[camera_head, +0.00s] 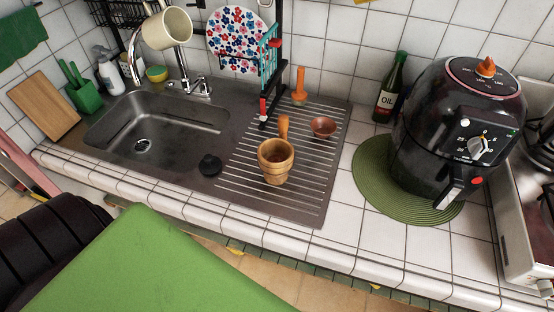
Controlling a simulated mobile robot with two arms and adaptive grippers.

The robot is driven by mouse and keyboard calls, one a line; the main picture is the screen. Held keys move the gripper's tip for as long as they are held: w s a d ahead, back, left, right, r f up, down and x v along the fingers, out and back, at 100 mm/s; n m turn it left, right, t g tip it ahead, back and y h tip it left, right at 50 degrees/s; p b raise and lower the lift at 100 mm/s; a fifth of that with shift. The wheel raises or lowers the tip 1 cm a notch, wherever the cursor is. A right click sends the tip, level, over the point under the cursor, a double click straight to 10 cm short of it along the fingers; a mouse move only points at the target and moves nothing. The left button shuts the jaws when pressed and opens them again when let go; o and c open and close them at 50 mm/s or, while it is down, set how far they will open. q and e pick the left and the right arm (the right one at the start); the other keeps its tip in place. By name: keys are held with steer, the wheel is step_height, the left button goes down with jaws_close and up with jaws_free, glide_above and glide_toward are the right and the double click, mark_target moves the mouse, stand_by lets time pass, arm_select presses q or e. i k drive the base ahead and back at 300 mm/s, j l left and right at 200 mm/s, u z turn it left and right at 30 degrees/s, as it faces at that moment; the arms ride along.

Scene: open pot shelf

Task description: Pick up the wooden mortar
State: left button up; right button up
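The wooden mortar (276,167) stands upright on the ribbed metal drainboard (305,200) to the right of the sink. It is light brown with a wide rim. An orange-brown wooden handle (284,127), which looks like a pestle, rises at its back edge; I cannot tell whether it sits inside. Neither of my grippers is in view.
A small brown bowl (323,127) and an orange tool (299,88) are behind the mortar. A black plug (210,166) lies to its left by the sink (160,125). A black air fryer (455,130) stands right on a green mat (372,185); an oil bottle (390,90) is behind.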

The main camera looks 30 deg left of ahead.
mark_target(276, 156)
steer(key=k+l+u, duration=0.15)
steer(key=l, duration=0.3)
steer(key=k+l+u, duration=0.15)
steer(key=l, duration=0.3)
steer(key=k+l+u, duration=0.15)
steer(key=k+l, duration=0.15)
steer(key=l, duration=0.15)
steer(key=k+l+u, duration=0.15)
steer(key=l, duration=0.25)
steer(key=k, duration=0.1)
